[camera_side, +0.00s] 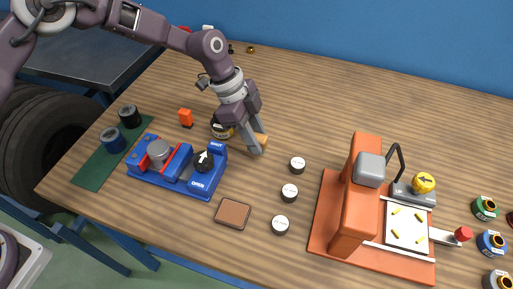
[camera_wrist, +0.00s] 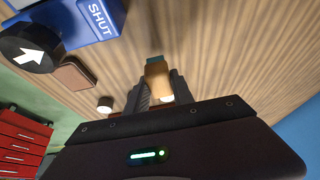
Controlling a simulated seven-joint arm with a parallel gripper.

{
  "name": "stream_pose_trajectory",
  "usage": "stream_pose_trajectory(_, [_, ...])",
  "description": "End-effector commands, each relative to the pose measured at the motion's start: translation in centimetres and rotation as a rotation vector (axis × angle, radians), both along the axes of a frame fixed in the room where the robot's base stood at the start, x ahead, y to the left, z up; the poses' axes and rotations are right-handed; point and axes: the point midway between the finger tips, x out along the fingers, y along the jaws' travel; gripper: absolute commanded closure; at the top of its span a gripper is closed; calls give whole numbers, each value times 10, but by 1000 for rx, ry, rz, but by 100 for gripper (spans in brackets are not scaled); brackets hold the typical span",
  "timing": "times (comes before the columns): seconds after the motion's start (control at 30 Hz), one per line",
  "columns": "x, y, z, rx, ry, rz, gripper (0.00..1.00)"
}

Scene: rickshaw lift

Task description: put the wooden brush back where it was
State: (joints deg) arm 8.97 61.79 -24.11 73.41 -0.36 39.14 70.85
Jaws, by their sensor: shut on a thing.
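My gripper (camera_side: 256,148) is low over the wooden table, right of the blue fixture. In the wrist view my gripper (camera_wrist: 157,88) is shut on a light wooden piece with a teal end, which looks like the wooden brush (camera_wrist: 157,72). In the side view only a small tan part of the brush (camera_side: 262,140) shows beside the fingers; the rest is hidden. I cannot tell whether the brush touches the table.
The blue fixture (camera_side: 175,182) with a black arrow knob (camera_side: 204,160) stands left of my gripper. A brown pad (camera_side: 233,213) and several white-topped round pieces (camera_side: 298,165) lie nearby. An orange press (camera_side: 355,200) stands right. Open table lies behind.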

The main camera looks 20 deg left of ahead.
Motion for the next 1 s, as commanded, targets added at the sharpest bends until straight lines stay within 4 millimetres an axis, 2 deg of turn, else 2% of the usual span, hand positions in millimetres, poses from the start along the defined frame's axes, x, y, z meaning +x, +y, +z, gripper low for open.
stream_pose_trajectory(0.2, [-1,0,-35,0,1,1,100])
stream_pose_trajectory(0.53, [0,0,-39,0,0,1,100])
stream_pose_trajectory(0.57, [0,0,-39,0,0,1,68])
stream_pose_trajectory(0.67, [0,0,-39,0,0,1,50])
stream_pose_trajectory(1.0, [0,1,-34,-1,-2,1,50])
